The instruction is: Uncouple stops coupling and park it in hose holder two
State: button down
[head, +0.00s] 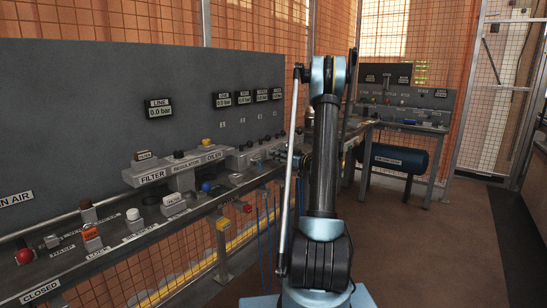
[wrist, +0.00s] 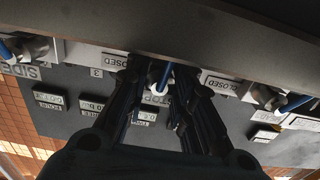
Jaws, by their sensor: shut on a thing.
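In the wrist view, my gripper (wrist: 160,80) is shut, with its two dark fingers on either side of a pale coupling (wrist: 155,92) on a blue hose (wrist: 166,73). A partly covered label beside it shows letters like "TOP", matching the stops coupling. The fingers hide much of the coupling, so I cannot tell whether it is still seated on its port. In the head view, my arm stands in front of the bench, and my gripper is mostly hidden behind it. I cannot pick out hose holder two in either view.
Other blue hoses (wrist: 295,103) run to fittings on both sides in the wrist view, near "CLOSED" plates (wrist: 222,85). A bench edge (wrist: 200,50) crosses above. The head view shows a grey panel (head: 90,100), a bench with valves, a blue tank (head: 398,159) and open brown floor (head: 440,240) at right.

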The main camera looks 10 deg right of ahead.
jog(key=shift+v, duration=2.8)
jog(key=shift+f, duration=0.1)
